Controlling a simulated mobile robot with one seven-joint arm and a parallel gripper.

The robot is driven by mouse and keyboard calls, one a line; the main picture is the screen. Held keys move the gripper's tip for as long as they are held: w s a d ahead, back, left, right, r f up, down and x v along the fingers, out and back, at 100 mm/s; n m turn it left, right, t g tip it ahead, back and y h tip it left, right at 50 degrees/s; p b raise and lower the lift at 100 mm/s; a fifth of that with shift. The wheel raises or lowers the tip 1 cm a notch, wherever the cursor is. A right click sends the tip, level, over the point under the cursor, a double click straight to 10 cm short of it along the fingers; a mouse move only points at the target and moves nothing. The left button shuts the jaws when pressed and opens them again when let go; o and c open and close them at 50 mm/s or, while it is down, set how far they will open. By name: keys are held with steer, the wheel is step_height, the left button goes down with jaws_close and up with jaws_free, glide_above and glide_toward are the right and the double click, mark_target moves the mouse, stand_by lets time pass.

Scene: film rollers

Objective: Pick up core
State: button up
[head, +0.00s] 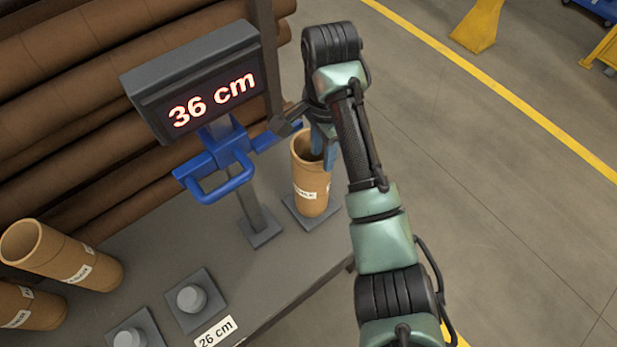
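A brown cardboard core (311,190) with a white label stands upright on a dark square plate near the right edge of the grey table. Its open top faces up. My gripper (322,153) is at the core's upper right rim, with bluish finger parts overlapping the rim. My arm hides part of the core's right side. I cannot tell whether the fingers touch the core or how far apart they are. Another core (65,255) and a partly cut-off core (30,308) lie or lean at the table's left.
A display (195,80) reading "36 cm" stands on a post with a blue bracket (225,165) just left of the core. Two pegs on plates (192,298) (127,339) and a "26 cm" label (215,332) are at the front. Large brown rolls (60,120) are stacked behind.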

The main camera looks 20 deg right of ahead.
mark_target(322, 161)
step_height(322, 161, down, 6)
steer(key=b, duration=0.4)
steer(key=shift+r, duration=0.15)
steer(key=shift+f+p, duration=0.35)
steer(key=shift+f, duration=2.15)
jaws_close()
steer(key=shift+w+r, duration=0.1)
